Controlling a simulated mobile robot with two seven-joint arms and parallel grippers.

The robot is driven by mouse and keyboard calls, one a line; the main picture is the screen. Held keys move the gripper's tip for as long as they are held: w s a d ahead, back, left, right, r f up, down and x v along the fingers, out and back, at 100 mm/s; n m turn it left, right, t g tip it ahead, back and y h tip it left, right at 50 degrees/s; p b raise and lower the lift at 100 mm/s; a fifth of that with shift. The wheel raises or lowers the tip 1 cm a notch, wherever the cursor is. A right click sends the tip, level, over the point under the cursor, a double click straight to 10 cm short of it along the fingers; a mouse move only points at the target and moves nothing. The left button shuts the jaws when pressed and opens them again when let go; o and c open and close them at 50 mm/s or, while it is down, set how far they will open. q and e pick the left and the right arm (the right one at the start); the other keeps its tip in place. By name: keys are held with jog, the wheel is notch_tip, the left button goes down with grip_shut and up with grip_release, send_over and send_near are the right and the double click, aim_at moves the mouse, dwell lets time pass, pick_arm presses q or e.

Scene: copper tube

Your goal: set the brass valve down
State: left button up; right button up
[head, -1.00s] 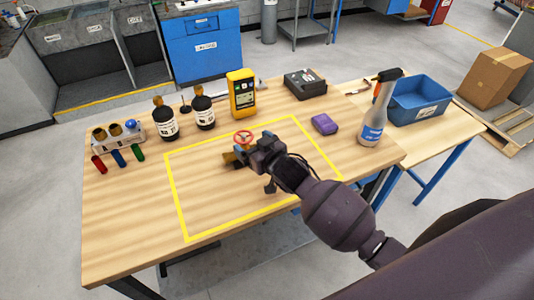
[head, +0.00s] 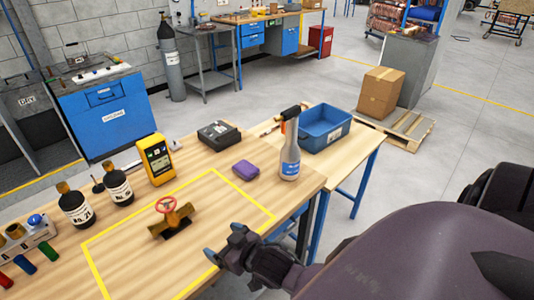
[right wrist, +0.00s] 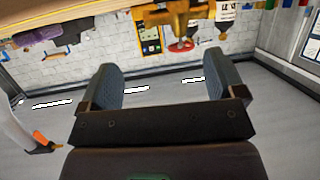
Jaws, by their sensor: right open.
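The brass valve (head: 180,218) with its red handwheel (head: 166,205) rests on the wooden table inside the yellow outlined area (head: 98,267). Its handwheel faces up. In the right wrist view, which is upside down, the brass valve (right wrist: 176,20) shows near the top, beyond the fingers. My right gripper (head: 222,243) is open and empty, to the right of the valve and nearer to me, apart from it. Its two spread fingers (right wrist: 161,80) show in the right wrist view with nothing between them. My left gripper is not in view.
Dark bottles (head: 75,206) and a yellow meter (head: 156,160) stand behind the outline. A purple item (head: 245,170), a spray bottle (head: 290,158) and a blue bin (head: 325,125) are to the right. Coloured tubes lie at the far left. Bare tabletop surrounds the valve.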

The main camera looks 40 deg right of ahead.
jog(key=s+d+f+g+h, duration=0.1)
jog(key=s+d+f, duration=0.1)
jog(key=s+f, duration=0.2)
jog(key=s+d+f+g+h, duration=0.1)
jog(key=s+d+f, duration=0.1)
jog(key=s, duration=0.6)
jog(key=shift+s+d+f+m, duration=0.2)
jog(key=shift+d+f+m, duration=0.2)
jog(key=shift+f, duration=0.5)
